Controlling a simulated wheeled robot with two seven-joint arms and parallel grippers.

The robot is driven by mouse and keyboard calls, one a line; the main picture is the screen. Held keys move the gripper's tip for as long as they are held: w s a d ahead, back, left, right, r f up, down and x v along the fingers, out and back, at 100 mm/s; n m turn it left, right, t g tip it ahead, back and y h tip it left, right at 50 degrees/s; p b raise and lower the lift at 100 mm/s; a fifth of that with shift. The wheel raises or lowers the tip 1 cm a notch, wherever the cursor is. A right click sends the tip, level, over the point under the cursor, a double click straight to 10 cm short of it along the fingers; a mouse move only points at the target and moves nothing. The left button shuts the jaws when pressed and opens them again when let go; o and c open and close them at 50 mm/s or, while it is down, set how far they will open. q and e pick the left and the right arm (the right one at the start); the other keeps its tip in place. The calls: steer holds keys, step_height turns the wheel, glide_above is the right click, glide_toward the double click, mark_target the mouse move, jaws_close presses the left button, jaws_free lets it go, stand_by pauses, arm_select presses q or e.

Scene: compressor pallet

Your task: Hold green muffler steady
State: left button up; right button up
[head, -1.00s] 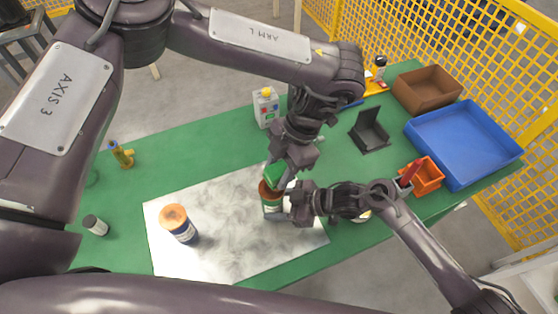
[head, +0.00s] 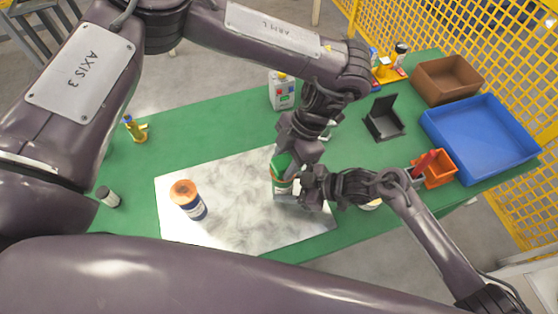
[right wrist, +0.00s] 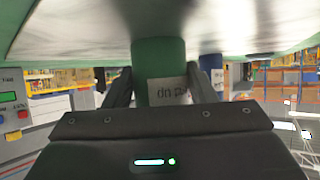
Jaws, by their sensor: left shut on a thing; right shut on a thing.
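The green muffler (head: 283,187), a short upright cylinder with a white label and an orange-brown upper rim, stands on the grey metal plate (head: 240,220). My right gripper (head: 298,187) is shut on its side from the right. In the right wrist view, which is upside down, the fingers flank the green body (right wrist: 158,58) and its label. My left gripper (head: 289,156) is shut on a green cap-like piece (head: 281,162) at the top of the muffler. The cap seems to meet the rim, but contact is partly hidden by the gripper.
A control box (head: 282,91), black holder (head: 384,118), orange bin (head: 438,168), blue tray (head: 480,138) and brown box (head: 447,80) stand around the green table. The left of the plate is otherwise clear.

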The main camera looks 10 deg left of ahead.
arm_select(q)
steer(key=shift+w+d, duration=0.55)
steer(key=shift+d, duration=0.1)
steer(key=shift+s+a+r, duration=0.1)
steer(key=shift+r, duration=3.95)
arm_select(e)
steer(key=o, duration=0.8)
steer(key=shift+o, duration=0.2)
steer(key=shift+d, duration=0.1)
steer(key=v, duration=1.1)
steer(key=shift+d+r, duration=0.2)
steer(key=shift+d, duration=0.15)
